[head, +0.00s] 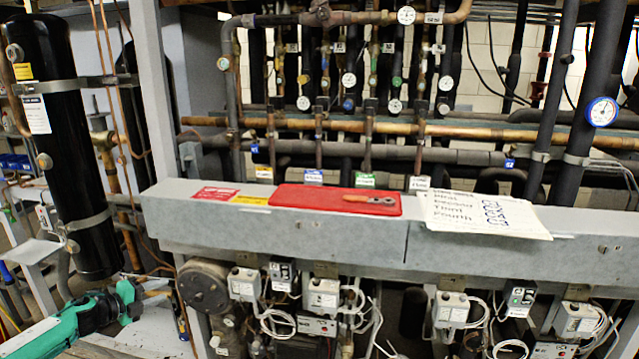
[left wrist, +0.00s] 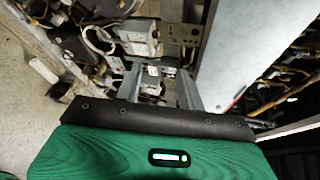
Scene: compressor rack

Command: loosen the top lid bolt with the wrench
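A small wrench with an orange-brown handle (head: 358,198) lies on a red mat (head: 300,197) on top of the grey beam. A round dark metal lid (head: 204,287) sits below the beam at the left; its separate bolts are too small to tell apart. My left gripper (head: 158,288), green and black, is at the lower left, left of the round lid and below the beam. In the left wrist view its two fingers (left wrist: 158,88) stand apart with nothing held between them. My right gripper is in neither view.
The grey beam (head: 300,237) also carries a paper sheet (head: 485,215) and red and yellow labels. Grey electrical boxes (head: 323,296) with white cables hang below it. A tall black cylinder (head: 70,140) stands at the left. Pipes and gauges fill the back.

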